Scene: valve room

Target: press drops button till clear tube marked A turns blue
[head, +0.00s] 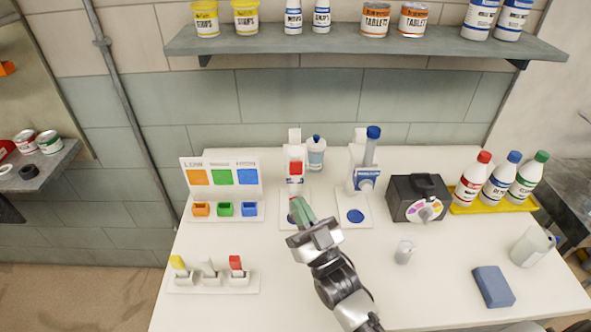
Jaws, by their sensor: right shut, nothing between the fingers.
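My right gripper (300,206) is shut and empty, its greenish fingertips over the base plate of the red-marked dispenser (295,172). A dark blue button on that plate is mostly hidden by the fingers; I cannot tell whether they touch it. To the right stands a blue-marked dispenser (366,180) with a blue-capped upright piece; its round blue button (355,216) is in plain view. A small clear vessel (404,252) stands on the table to the right of my arm. Its contents look colourless and no letter A is readable. My left gripper is out of view.
A colour panel (222,164) stands at the left, behind a rack with red, white and yellow pieces (215,290). A dark box with a dial (403,198), several bottles on a yellow tray (487,208) and a blue block (493,286) occupy the right.

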